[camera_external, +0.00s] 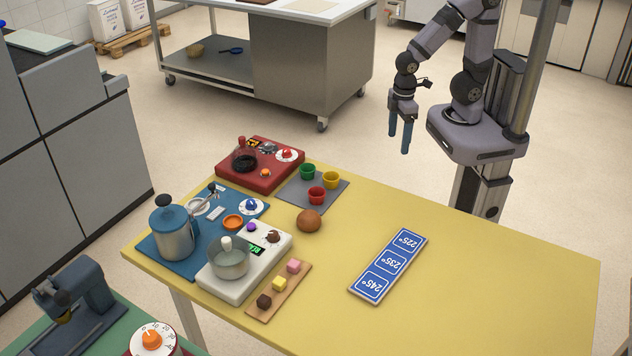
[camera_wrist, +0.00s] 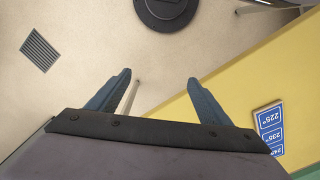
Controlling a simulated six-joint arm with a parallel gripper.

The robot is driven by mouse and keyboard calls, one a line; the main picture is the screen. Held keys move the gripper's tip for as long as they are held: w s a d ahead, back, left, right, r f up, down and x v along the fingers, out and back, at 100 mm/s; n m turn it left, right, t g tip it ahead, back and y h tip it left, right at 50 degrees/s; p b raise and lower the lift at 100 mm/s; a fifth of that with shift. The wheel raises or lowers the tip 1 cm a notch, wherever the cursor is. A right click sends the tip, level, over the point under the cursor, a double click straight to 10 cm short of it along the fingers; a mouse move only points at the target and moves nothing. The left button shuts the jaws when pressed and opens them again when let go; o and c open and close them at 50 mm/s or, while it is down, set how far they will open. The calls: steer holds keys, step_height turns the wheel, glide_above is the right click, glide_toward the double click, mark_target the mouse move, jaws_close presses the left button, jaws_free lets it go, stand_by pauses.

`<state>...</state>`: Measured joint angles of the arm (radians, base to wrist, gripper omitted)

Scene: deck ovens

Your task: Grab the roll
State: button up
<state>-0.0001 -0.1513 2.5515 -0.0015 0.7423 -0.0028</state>
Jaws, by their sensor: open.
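The roll (camera_external: 309,220) is a round brown bun. It sits on the yellow table (camera_external: 480,290), just in front of the grey mat with the cups. My gripper (camera_external: 400,143) points down, open and empty, past the table's far edge. It is up and to the right of the roll in the external view, well apart from it. In the wrist view my gripper's two blue fingers (camera_wrist: 158,85) are spread with nothing between them. The roll does not show in the wrist view.
Cups (camera_external: 331,180) stand on a grey mat (camera_external: 296,192) behind the roll. A white scale with a steel bowl (camera_external: 229,262) and a board of small cubes (camera_external: 262,306) are to its left. A blue temperature sign (camera_external: 388,265) lies right of it. The table's right side is clear.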

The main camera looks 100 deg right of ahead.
step_height(320, 180, up, 4)
steer(key=w+a+f+n+t+h+b, duration=0.15)
steer(key=w+a+n+h+b, duration=0.3)
steer(key=w+n, duration=0.55)
steer(key=w+a+n+t+h+b, duration=0.3)
steer(key=w+a+n+b, duration=0.15)
steer(key=w+n, duration=0.55)
steer(key=w+a+r+n+t+b, duration=0.1)
steer(key=w+a+n+t+b, duration=0.2)
steer(key=a, duration=0.5)
steer(key=w+a+r+n+t+b, duration=0.1)
steer(key=w+a+n+t, duration=0.3)
steer(key=a+n, duration=0.3)
steer(key=m, duration=0.1)
glide_toward(317, 218)
steer(key=x, duration=0.3)
steer(key=shift+w+r, duration=0.1)
steer(key=shift+r, duration=0.15)
steer(key=shift+f, duration=0.55)
steer(key=shift+g, duration=0.25)
steer(key=shift+r+p+x, duration=0.2)
steer(key=shift+p+x, duration=0.35)
steer(key=shift+x, duration=1.25)
steer(key=shift+r+p+x, duration=0.15)
steer(key=shift+p+x, duration=0.35)
steer(key=shift+x, duration=1.35)
steer(key=shift+w+d, duration=0.1)
